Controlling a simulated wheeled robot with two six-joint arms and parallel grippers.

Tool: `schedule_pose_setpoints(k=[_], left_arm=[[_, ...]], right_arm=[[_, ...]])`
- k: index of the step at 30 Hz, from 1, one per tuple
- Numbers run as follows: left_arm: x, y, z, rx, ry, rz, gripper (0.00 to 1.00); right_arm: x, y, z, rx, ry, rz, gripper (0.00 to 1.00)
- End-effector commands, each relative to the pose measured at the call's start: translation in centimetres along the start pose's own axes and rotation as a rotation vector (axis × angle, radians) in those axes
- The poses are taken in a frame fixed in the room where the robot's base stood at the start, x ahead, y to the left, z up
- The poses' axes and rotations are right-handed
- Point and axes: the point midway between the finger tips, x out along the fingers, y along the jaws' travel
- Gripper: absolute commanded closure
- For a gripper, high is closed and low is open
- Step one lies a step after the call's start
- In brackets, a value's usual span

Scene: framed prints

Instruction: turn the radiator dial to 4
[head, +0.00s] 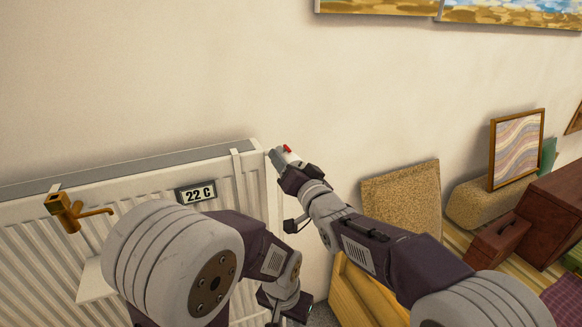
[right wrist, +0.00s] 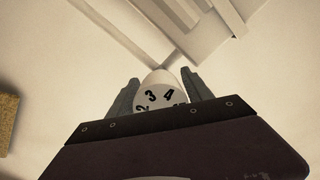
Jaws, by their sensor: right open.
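The radiator (head: 255,200) stands against the wall on the left. Its dial (right wrist: 160,88) is a white knob with black numbers; 2, 3 and 4 show in the right wrist view, and another number is partly hidden by my gripper. In the head view a small red mark (head: 287,149) shows at the dial, by the radiator's top right corner. My right gripper (right wrist: 161,92) is open, with one finger on each side of the dial. Whether the fingers touch it I cannot tell. My left arm reaches in front of the radiator; its fingers are not visible.
A display reading 22 C (head: 196,192) and a brass tap-like fitting (head: 72,211) are on the radiator's front. The wall above the dial is clear.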

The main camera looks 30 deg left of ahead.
Motion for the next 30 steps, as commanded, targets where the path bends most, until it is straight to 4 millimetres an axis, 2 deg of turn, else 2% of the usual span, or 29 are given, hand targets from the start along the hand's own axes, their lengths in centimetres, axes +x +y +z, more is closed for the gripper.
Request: schedule_pose_setpoints(k=[15, 20, 28, 30], left_arm=[[0.7, 0.0, 0.1, 0.0, 0.0, 0.0, 0.64], [0.7, 0.0, 0.1, 0.0, 0.0, 0.0, 0.64], [0.7, 0.0, 0.1, 0.0, 0.0, 0.0, 0.64], [0.7, 0.0, 0.1, 0.0, 0.0, 0.0, 0.64]], right_arm=[[-7.7, 0.1, 0.0, 0.0, 0.001, 0.001, 0.41], [-8.7, 0.1, 0.0, 0.0, 0.0, 0.001, 0.41], [-8.8, 0.1, 0.0, 0.0, 0.0, 0.001, 0.41], [-8.9, 0.6, -0.3, 0.0, 0.004, 0.013, 0.41]])
